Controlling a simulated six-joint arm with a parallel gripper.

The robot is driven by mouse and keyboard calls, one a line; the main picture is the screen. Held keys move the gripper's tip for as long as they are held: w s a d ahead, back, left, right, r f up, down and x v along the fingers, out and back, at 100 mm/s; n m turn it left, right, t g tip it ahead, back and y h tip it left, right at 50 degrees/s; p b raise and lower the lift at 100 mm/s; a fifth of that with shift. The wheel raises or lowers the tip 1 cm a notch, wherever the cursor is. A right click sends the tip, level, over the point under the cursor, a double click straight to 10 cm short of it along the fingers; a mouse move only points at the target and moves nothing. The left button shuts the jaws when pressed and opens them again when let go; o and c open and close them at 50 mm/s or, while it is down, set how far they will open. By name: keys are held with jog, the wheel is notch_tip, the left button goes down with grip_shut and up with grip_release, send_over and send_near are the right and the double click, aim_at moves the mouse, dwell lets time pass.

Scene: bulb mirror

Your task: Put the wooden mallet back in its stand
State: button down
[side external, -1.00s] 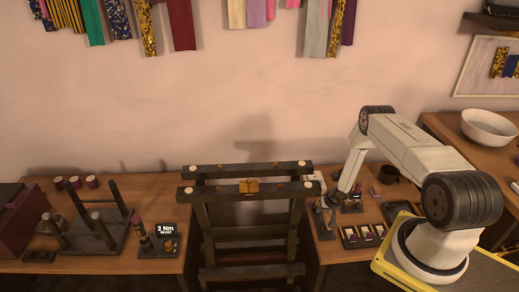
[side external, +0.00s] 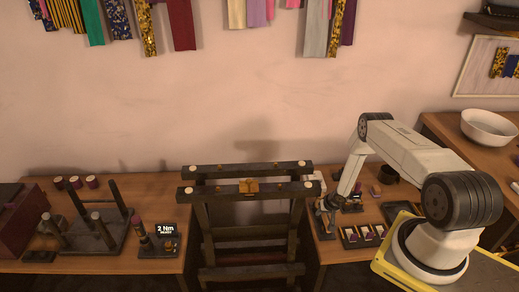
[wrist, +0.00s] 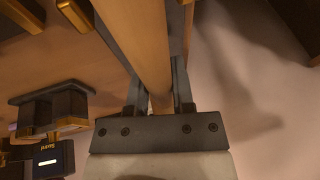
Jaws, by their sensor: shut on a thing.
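My gripper (side external: 330,206) is low over the left end of the right-hand bench. In the wrist view its two dark fingers stand on either side of a tan, round wooden shaft (wrist: 142,40), which I take to be the mallet's handle, and are shut on it. The shaft runs up and out of the frame, and I cannot make out the mallet's head. A small dark base (side external: 324,232) stands on the bench just below my gripper; I cannot tell whether it is the mallet's stand.
A dark tray with several small pieces (side external: 363,236) lies right of my gripper, and a dark cup (side external: 388,174) stands behind. A dark wooden frame (side external: 250,190) stands close on the left. In the wrist view, a dark block (wrist: 55,105) and a small lit display (wrist: 48,162) show at left.

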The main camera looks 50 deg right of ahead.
jog(key=shift+c, duration=2)
grip_release()
jog(key=shift+r, duration=0.1)
jog(key=v, duration=0.7)
jog(key=shift+r, duration=0.3)
jog(key=shift+s, duration=0.15)
